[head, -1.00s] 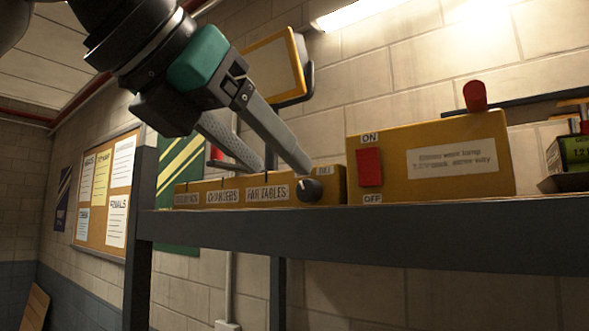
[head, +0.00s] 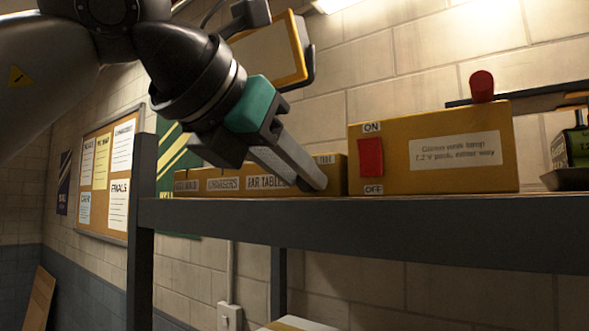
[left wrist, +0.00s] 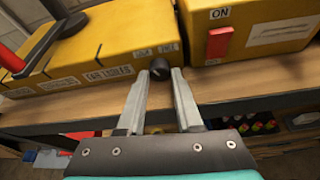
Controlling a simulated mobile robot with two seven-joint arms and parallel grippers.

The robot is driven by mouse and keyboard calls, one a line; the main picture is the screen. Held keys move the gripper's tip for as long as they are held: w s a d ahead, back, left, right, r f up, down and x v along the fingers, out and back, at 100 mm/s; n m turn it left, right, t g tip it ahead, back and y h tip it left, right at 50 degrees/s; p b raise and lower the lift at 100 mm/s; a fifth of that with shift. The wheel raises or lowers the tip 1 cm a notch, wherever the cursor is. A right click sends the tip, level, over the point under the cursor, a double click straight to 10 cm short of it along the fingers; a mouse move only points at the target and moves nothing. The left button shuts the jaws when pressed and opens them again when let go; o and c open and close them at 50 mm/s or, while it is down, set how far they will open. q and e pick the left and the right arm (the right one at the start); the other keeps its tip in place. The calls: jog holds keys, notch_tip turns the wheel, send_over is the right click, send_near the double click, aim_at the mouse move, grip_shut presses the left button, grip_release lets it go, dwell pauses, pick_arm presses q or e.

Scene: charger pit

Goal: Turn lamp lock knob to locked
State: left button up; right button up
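The lamp lock knob (left wrist: 160,69) is a small round black knob on the front of a low yellow box (left wrist: 145,56), near its right end. In the left wrist view my left gripper (left wrist: 161,76) has one fingertip on each side of the knob, with little or no gap, and looks shut on it. In the head view my left gripper (head: 312,186) reaches down from the upper left, and its fingers hide the knob. Where the knob points cannot be seen. My right gripper is in neither view.
A larger yellow box with a red ON/OFF switch (head: 370,157) stands just right of the knob. Labelled yellow boxes (head: 222,184) run to the left along the dark-edged shelf (head: 420,234).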

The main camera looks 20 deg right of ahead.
pick_arm(q)
grip_shut()
jog(key=shift+w+f+n+g+h+b, duration=0.1)
jog(key=shift+f+n+g+h+b, duration=0.15)
jog(key=shift+n+b, duration=0.55)
jog(key=shift+a+r+n+g+h+b, duration=0.1)
jog(key=shift+n+g+h+b, duration=0.3)
jog(key=shift+b, duration=0.3)
jog(key=shift+r, duration=0.15)
jog(key=o, duration=0.6)
grip_release()
jog(key=shift+c, duration=0.2)
